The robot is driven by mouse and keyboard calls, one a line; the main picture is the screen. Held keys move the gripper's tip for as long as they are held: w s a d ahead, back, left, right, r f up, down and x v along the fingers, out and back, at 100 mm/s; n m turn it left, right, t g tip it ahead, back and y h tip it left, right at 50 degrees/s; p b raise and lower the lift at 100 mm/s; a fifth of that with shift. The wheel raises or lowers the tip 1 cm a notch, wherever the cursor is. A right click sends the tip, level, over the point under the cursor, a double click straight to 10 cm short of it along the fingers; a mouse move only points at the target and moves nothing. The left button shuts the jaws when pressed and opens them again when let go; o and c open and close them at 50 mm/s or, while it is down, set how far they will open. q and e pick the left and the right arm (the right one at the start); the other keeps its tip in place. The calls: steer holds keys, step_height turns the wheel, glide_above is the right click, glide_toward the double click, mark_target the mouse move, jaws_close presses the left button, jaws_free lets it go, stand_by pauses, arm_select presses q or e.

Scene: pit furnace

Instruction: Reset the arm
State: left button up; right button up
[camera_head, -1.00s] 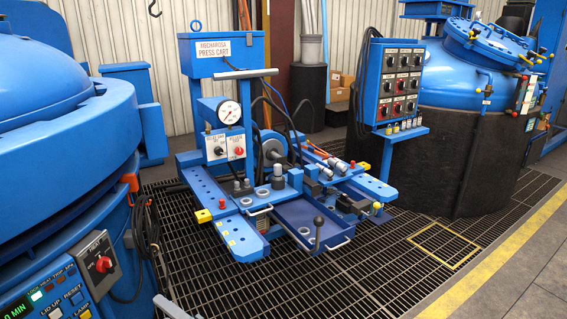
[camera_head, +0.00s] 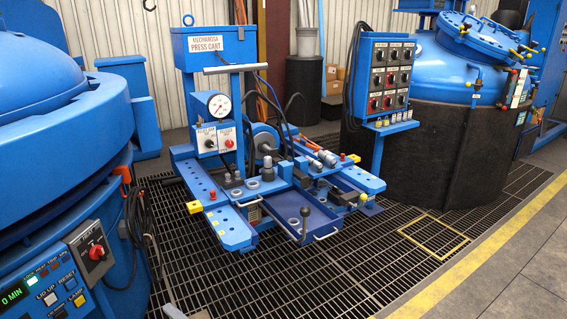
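Neither of my grippers can be made out in the head view. A small grey piece (camera_head: 172,311) shows at the bottom edge, left of centre; I cannot tell what it belongs to. The blue press cart (camera_head: 217,45) stands in the middle, with a round gauge (camera_head: 219,106), two knobs on light plates below it, and a black-knobbed lever (camera_head: 305,213) at its front.
A blue furnace (camera_head: 65,140) with a control panel (camera_head: 62,290) fills the left. A panel of knobs (camera_head: 390,77) and a blue-lidded vessel (camera_head: 450,140) stand at the right. The grating floor (camera_head: 340,280) in front is clear, with a yellow-outlined square (camera_head: 434,237).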

arm_select(q)
steer(key=s+d+f+g+h+p, duration=0.1)
steer(key=s+d+f+h+p, duration=0.2)
steer(key=f, duration=0.4)
steer(key=s+d+f+g+h+p, duration=0.1)
steer(key=s+f+h, duration=0.25)
steer(key=f, duration=0.35)
steer(key=s+d+f+g+h+p, duration=0.1)
steer(key=s+f+h+p, duration=0.1)
steer(key=s+f, duration=0.35)
steer(key=s+d+f+n+h+p, duration=0.1)
steer(key=s+f+n+p, duration=0.1)
steer(key=s, duration=0.4)
steer(key=s+d+f+n+g+h+p, duration=0.1)
steer(key=s+f+n+h+p, duration=0.1)
steer(key=s+f, duration=0.3)
steer(key=s+d+f+n+g+h+p, duration=0.1)
steer(key=s+f+h+p, duration=0.1)
steer(key=s, duration=0.6)
steer(key=shift+s+f+n, duration=0.15)
steer(key=shift+f+n, duration=0.25)
steer(key=shift+f, duration=0.35)
arm_select(e)
step_height(320, 180, down, 15)
steer(key=s+d, duration=0.1)
steer(key=shift+s+d+r, duration=0.15)
steer(key=shift+s+d, duration=0.05)
steer(key=shift+s, duration=0.1)
